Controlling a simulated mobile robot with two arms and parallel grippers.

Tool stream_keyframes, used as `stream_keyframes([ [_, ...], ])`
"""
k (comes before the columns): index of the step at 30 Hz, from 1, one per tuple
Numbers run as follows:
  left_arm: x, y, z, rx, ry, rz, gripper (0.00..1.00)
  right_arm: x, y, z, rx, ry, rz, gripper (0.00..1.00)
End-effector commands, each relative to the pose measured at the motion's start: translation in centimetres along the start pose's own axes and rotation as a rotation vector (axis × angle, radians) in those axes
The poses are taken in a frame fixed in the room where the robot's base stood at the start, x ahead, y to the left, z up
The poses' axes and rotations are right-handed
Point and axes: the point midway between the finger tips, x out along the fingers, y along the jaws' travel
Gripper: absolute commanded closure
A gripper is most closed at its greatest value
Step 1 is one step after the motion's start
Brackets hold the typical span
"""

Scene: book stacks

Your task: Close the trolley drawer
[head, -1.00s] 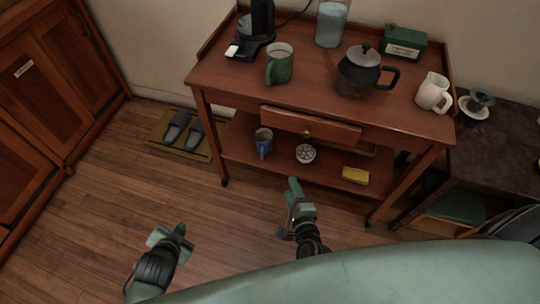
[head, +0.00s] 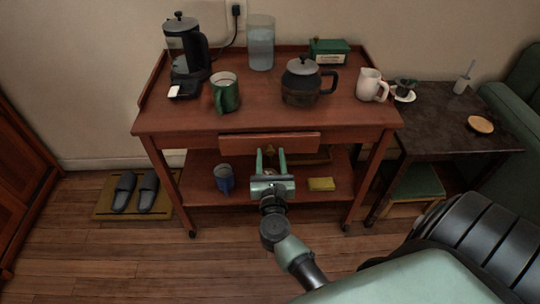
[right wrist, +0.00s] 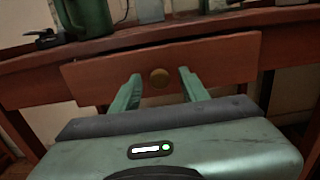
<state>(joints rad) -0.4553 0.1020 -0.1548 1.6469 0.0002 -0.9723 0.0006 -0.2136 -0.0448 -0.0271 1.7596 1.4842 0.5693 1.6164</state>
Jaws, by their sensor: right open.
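The wooden trolley (head: 150,122) stands against the wall. Its drawer (head: 240,145) sits under the top and sticks out towards me, and it also shows in the right wrist view (right wrist: 220,62). A round brass knob (right wrist: 159,78) is on the middle of the drawer front. My right gripper (head: 271,152) is open in front of the drawer. In the right wrist view its two fingers (right wrist: 160,88) point at the drawer front, one on each side of the knob, with nothing held. I cannot tell whether the fingers touch the front. My left gripper is out of view.
On the trolley top stand a green mug (head: 225,95), a teapot (head: 303,88), a coffee press (head: 186,50), a glass jug (head: 261,45) and a white pitcher (head: 370,85). The lower shelf holds a blue mug (head: 224,180) and a yellow sponge (head: 321,184). A dark side table (head: 450,120) stands right.

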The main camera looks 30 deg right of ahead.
Motion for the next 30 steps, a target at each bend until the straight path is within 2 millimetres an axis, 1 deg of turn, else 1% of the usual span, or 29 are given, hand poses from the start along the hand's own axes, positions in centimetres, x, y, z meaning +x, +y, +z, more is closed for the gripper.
stream_keyframes([
  [3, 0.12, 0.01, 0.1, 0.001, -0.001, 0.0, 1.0, 0.39, 0.0, 0.0, 0.0, 0.0, 0.001, 0.55],
  [9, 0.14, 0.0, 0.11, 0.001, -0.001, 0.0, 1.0, 0.39, -0.01, -0.02, -0.001, 0.0, 0.001, 0.55],
  [11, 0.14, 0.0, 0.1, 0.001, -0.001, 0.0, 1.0, 0.39, -0.01, -0.02, -0.001, 0.0, 0.001, 0.72],
  [12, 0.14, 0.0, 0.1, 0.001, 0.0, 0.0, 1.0, 0.38, -0.01, -0.02, -0.001, 0.0, 0.001, 0.83],
  [14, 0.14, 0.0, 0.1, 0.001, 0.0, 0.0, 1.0, 0.38, -0.01, -0.02, -0.001, 0.0, 0.001, 1.0],
  [30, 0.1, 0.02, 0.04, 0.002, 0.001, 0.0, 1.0, 0.36, 0.0, -0.03, -0.002, 0.0, 0.001, 1.0],
])
